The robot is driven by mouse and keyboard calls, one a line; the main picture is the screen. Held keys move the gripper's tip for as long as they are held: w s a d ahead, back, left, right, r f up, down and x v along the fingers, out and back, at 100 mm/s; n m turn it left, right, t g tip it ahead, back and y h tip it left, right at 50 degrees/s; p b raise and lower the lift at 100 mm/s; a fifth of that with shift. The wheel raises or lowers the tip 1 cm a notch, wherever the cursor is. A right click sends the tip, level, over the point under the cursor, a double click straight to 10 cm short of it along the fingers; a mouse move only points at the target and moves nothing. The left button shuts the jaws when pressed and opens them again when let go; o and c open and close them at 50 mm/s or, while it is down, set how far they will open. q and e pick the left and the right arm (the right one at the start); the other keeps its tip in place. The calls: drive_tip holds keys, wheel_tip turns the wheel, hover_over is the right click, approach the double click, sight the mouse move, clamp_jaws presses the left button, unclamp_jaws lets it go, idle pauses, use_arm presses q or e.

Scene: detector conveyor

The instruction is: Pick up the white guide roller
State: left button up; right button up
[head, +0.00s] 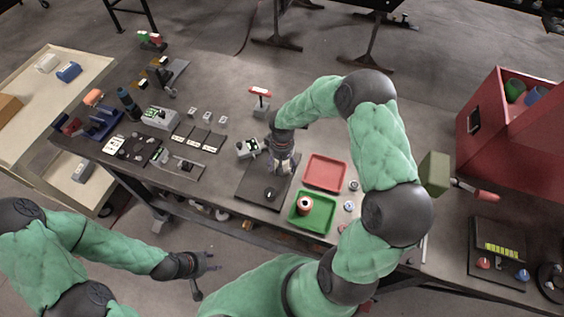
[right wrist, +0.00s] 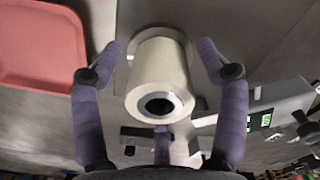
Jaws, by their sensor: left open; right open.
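The white guide roller (right wrist: 158,72) is a white cylinder with a dark hole in its near end, seen in the right wrist view. It sits between the two purple fingers of my right gripper (right wrist: 160,50), which is open, with a small gap visible on each side. In the head view, my right gripper (head: 283,167) is over the dark plate (head: 252,188) on the bench and hides most of the roller. My left gripper (head: 211,262) is open and empty, low in front of the bench, away from the roller.
A small grey device (head: 247,148) stands just left of my right gripper. Several cards and devices fill the bench's left side.

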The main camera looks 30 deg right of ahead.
drive_tip(key=c, duration=1.3)
drive_tip(key=shift+c, duration=0.2)
drive_tip(key=shift+r, duration=0.15)
